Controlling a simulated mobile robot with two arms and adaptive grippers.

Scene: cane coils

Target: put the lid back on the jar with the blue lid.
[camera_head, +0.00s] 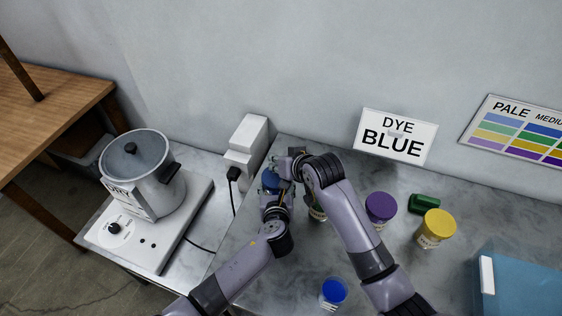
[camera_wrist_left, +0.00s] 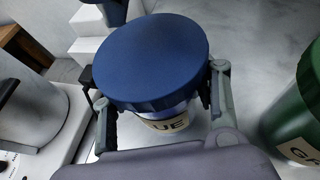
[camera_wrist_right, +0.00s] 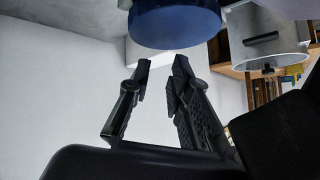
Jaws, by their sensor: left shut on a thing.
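A jar with a dark blue lid stands at the table's left part. In the left wrist view the blue lid (camera_wrist_left: 152,60) covers the jar's top, above a label (camera_wrist_left: 165,122) ending in "UE". I cannot tell if it is fully seated. In the head view the lid (camera_head: 270,181) is partly hidden by my grippers. My left gripper (camera_head: 279,198) is shut around the jar just below the lid, a finger on each side. My right gripper (camera_head: 291,158) is near the lid; in the right wrist view its fingers (camera_wrist_right: 161,68) are apart and empty, beside the lid (camera_wrist_right: 175,22).
A green jar (camera_wrist_left: 301,105) stands close beside the blue one. A pot (camera_head: 140,170) on a hotplate (camera_head: 175,240) is left.

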